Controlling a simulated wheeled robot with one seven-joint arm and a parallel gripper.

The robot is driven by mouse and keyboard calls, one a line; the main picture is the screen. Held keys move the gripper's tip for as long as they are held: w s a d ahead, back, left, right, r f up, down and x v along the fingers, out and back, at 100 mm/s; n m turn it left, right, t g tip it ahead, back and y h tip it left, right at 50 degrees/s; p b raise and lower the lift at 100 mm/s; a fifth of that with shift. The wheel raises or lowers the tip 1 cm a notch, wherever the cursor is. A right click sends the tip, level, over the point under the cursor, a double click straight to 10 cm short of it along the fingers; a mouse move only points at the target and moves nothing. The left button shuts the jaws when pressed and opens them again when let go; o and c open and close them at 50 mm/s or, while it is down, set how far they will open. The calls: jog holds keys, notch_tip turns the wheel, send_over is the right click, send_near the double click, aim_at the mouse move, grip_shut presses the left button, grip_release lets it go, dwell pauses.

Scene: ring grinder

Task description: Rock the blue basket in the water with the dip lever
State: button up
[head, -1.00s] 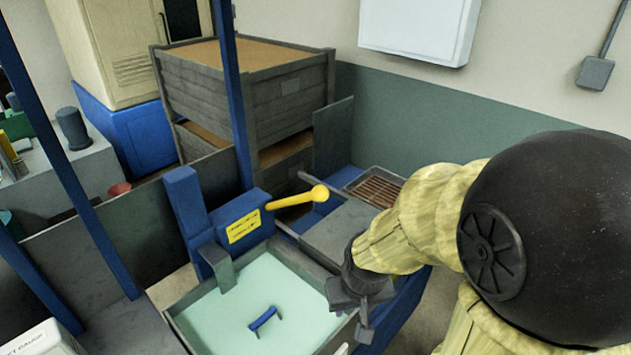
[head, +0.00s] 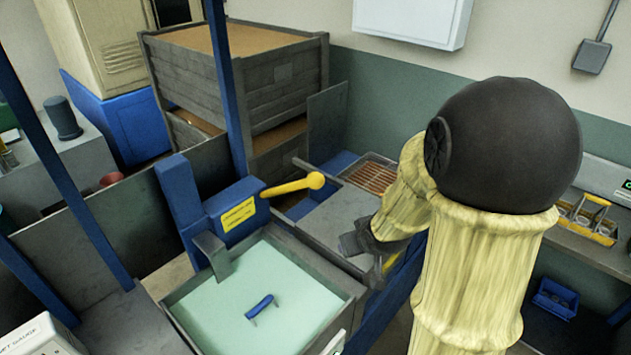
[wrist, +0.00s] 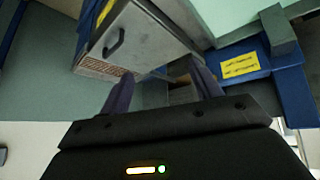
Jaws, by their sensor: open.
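The dip lever (head: 292,186) is a yellow arm with a round knob. It sticks out to the right from a blue post unit with a yellow label (head: 238,214). The water tank (head: 352,293) is a grey box of pale green water in front of it. A blue handle (head: 260,306) shows in the water; the rest of the basket is not distinguishable. My gripper (wrist: 162,88) has its two dark fingers apart and nothing between them. In the head view its dark end is right of the tank and lever, apart from the lever, with the fingers hard to see.
A grey flat top (head: 338,228) and a brown grate (head: 370,177) lie right of the lever. A grey bracket (head: 212,252) hangs at the tank's back left corner. Large grey crates (head: 240,88) stand behind. A blue upright (head: 228,90) rises behind the lever unit.

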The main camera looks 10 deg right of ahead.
aim_at(323, 184)
jog(key=w+d+n+t+y, duration=0.1)
jog(key=w+d+t+y, duration=0.25)
jog(key=w, duration=0.35)
jog(key=s+r+t+y, duration=0.1)
jog(key=y, duration=0.1)
jog(key=r+n+t+y, duration=0.1)
jog(key=r+y, duration=0.1)
jog(key=y, duration=0.1)
jog(key=s+r+t+y, duration=0.1)
jog(key=t+y, duration=0.1)
jog(key=shift+s+d+r+n+b, duration=0.1)
jog(key=shift+s+r+n+b, duration=0.15)
jog(key=shift+s+n+b, duration=0.05)
jog(key=p+x, duration=0.6)
jog(key=x, duration=1.1)
jog(key=shift+w+r, duration=0.1)
jog(key=shift+w, duration=0.1)
